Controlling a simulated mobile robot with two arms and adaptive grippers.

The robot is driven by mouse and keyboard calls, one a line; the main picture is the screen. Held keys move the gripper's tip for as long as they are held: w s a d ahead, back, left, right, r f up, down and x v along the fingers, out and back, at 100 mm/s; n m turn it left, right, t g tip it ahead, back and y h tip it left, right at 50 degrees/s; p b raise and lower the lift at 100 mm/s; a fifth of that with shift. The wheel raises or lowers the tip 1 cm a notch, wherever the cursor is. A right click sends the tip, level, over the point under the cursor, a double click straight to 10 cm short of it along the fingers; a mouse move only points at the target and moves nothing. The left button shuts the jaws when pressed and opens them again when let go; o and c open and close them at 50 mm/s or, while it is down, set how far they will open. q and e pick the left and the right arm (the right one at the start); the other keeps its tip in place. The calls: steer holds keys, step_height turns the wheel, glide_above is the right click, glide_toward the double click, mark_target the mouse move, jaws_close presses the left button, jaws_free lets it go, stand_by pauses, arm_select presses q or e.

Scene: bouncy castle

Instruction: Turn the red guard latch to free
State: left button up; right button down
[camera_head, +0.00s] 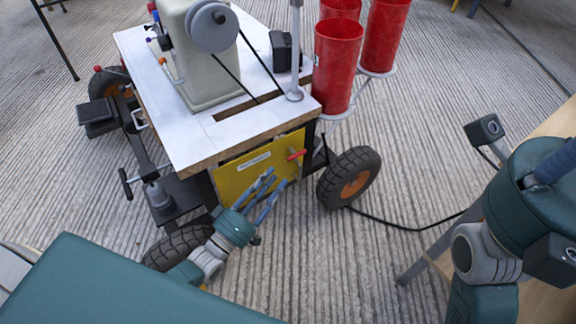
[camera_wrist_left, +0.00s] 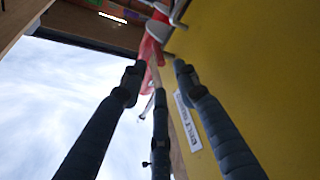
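The red guard latch (camera_head: 296,154) is a small red handle on the yellow panel (camera_head: 232,182) under the cart's white top. In the left wrist view the red latch (camera_wrist_left: 152,38) shows just beyond the fingertips. My left gripper (camera_head: 271,184) is below and slightly left of the latch, in front of the panel. Its fingers (camera_wrist_left: 158,80) are spread apart, with no object visibly held between them. I cannot tell whether a fingertip touches the latch.
The wheeled cart (camera_head: 140,70) carries a grey machine (camera_head: 200,65). Red cups (camera_head: 336,70) stand in holders at its right. A black wheel (camera_head: 349,178) is right of the panel, and a black cable (camera_head: 400,227) lies on the ridged floor.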

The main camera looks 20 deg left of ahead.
mark_target(288, 161)
arm_select(q)
steer(key=b+x, duration=0.2)
steer(key=x, duration=0.5)
steer(key=shift+w+d, duration=0.1)
steer(key=shift+w, duration=0.1)
jaws_close()
